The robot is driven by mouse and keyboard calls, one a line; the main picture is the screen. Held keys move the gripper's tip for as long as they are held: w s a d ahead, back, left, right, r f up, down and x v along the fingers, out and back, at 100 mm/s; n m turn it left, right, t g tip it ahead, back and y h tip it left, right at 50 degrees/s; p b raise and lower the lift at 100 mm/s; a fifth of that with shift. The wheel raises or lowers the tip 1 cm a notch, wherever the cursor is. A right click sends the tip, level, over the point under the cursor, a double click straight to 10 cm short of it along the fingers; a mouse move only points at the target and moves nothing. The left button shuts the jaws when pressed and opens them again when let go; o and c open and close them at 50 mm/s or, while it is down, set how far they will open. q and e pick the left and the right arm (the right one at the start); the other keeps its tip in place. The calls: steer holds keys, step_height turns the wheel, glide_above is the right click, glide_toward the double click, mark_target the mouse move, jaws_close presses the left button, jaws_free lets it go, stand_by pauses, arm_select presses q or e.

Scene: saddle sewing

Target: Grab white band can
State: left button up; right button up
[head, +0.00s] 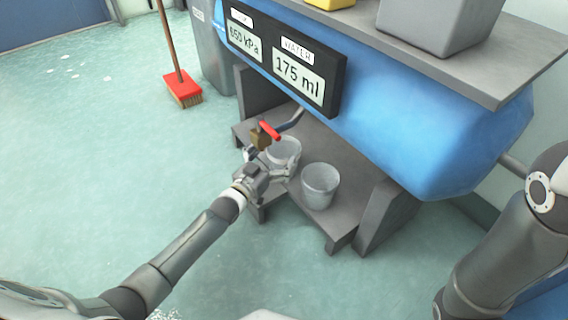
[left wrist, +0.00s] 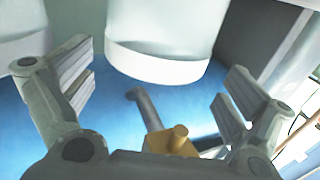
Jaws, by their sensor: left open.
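Two pale grey-white cans stand on the grey shelf under the blue tank in the head view: one near can (head: 320,187) and one further can (head: 284,149) below the tap. My left gripper (head: 273,170) is open at the front of the further can, partly covering its lower part. In the left wrist view, a white can (left wrist: 158,45) with a paler band at its edge shows between and beyond the spread fingers of my left gripper (left wrist: 156,79). I cannot tell whether the fingers touch it. Another can (left wrist: 22,28) shows at the upper left. My right gripper is out of view.
A brass tap (head: 261,138) with a red handle sits above the further can. The blue tank (head: 420,125) and a display panel (head: 285,58) reading 175 ml overhang the shelf (head: 345,215). A red broom (head: 183,89) stands on the open floor at the left.

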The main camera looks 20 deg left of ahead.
mark_target(291, 139)
arm_select(q)
steer(key=b+x, duration=0.3)
steer(key=shift+w+d+f+b, duration=0.3)
steer(key=shift+f+b, duration=0.05)
steer(key=shift+b, duration=0.05)
steer(key=shift+w+d+r+b, duration=0.15)
steer(key=shift+w+b, duration=0.15)
steer(key=shift+w, duration=0.2)
steer(key=shift+r, duration=0.1)
steer(key=c, duration=1.2)
steer(key=shift+r+p, duration=0.15)
steer(key=shift+p, duration=0.4)
steer(key=shift+c, duration=0.2)
